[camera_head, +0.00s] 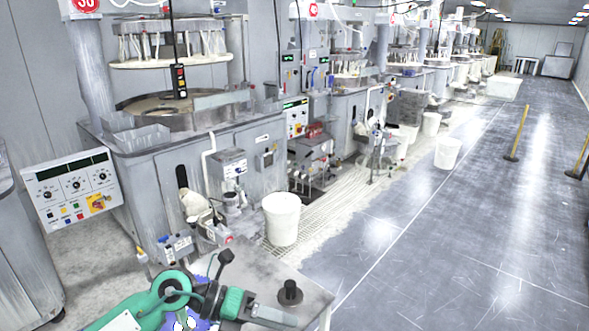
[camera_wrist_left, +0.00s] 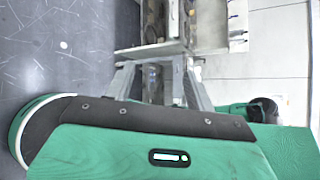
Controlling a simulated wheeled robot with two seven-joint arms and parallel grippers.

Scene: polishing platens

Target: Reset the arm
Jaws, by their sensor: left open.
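My left arm is green and comes in at the bottom left of the head view. Its gripper (camera_head: 274,315) is over the near grey table, at the bottom of the picture. In the left wrist view the two grey fingers of this gripper (camera_wrist_left: 160,84) stand apart, with nothing seen held between them. My right gripper is in neither view.
A grey table (camera_head: 312,284) with a black knob-like part (camera_head: 289,293) lies close by the left gripper. A white bucket (camera_head: 282,219) stands behind it. Polishing machines (camera_head: 185,125) line the left. The floor (camera_head: 440,250) at right is open, with yellow posts (camera_head: 517,133).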

